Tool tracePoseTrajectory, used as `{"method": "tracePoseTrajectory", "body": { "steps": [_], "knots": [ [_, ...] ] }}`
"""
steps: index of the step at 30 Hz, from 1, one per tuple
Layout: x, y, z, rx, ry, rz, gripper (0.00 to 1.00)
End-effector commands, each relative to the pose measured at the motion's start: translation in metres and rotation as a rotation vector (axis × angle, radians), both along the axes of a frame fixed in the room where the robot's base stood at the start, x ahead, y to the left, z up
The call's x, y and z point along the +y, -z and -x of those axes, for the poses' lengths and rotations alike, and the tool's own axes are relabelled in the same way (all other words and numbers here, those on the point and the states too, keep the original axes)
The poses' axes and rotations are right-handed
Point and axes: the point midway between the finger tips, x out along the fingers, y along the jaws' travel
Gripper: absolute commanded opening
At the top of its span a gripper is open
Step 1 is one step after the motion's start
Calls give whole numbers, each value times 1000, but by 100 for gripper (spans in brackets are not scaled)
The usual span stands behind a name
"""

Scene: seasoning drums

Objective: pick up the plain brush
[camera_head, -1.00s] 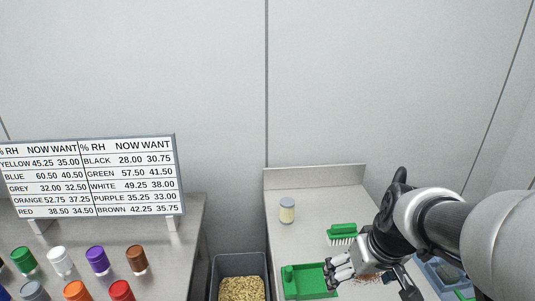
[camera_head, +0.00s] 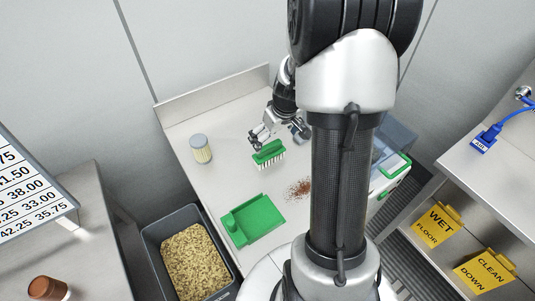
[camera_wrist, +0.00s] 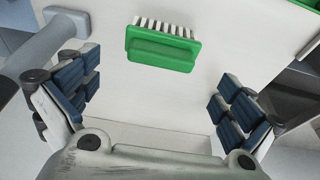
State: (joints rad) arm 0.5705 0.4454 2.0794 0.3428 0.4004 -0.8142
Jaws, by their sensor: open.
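The brush (camera_head: 269,153) has a green back and white bristles and rests on the pale bench, just behind the green dustpan. I see no other brush. My gripper (camera_head: 281,133) is open and empty, at the back side of the brush and apart from it. In the wrist view the brush (camera_wrist: 161,54) lies past the fingertips, crosswise between the two spread finger pads of my gripper (camera_wrist: 160,98). Its bristles face away from my palm side.
A green dustpan (camera_head: 253,221) lies in front of the brush, with reddish-brown crumbs (camera_head: 299,188) to its right. A pale-lidded jar (camera_head: 201,148) stands at left. A grey bin of grains (camera_head: 195,262) is beside the bench. A blue-topped box (camera_head: 392,146) is at right, partly behind my arm.

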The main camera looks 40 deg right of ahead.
Motion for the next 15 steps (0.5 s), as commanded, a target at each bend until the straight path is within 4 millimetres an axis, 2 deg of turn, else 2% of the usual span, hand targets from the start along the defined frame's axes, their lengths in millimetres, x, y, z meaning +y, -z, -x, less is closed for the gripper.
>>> {"method": "tracePoseTrajectory", "body": {
  "steps": [1, 6, 15],
  "knots": [
    [1, 15, -3, 3, -1, -2, 100],
    [0, 43, -11, 2, -1, -2, 100],
    [0, 59, -17, 1, -2, 0, 100]
  ]
}}
